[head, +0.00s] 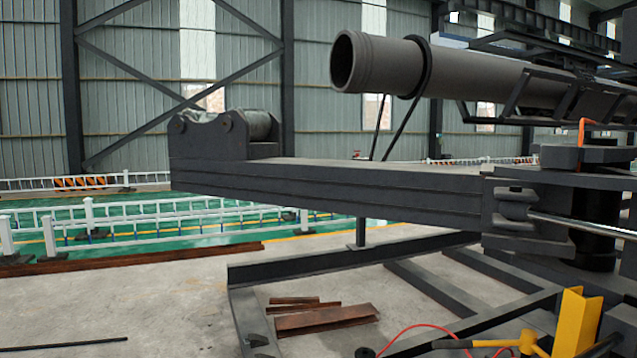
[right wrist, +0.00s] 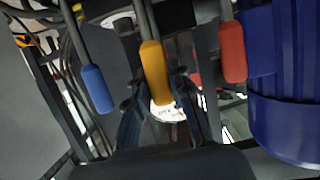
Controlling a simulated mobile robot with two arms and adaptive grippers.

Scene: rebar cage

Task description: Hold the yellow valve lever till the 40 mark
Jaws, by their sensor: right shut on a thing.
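In the right wrist view, the yellow valve lever (right wrist: 154,75) hangs down in the middle, between a blue lever (right wrist: 96,88) and a red lever (right wrist: 232,52). My right gripper (right wrist: 157,90) is shut on the lower part of the yellow lever, one dark finger on each side. A round white gauge (right wrist: 166,109) shows partly below the lever tip. Its lower part is hidden, and its marks and needle are too small to read. Neither gripper shows in the head view.
A large blue ribbed motor-like body (right wrist: 288,85) stands close on the right in the wrist view. In the head view, a long dark beam (head: 330,188) and a thick pipe (head: 383,66) cross above a steel floor frame (head: 350,260). A yellow post (head: 574,322) stands at lower right.

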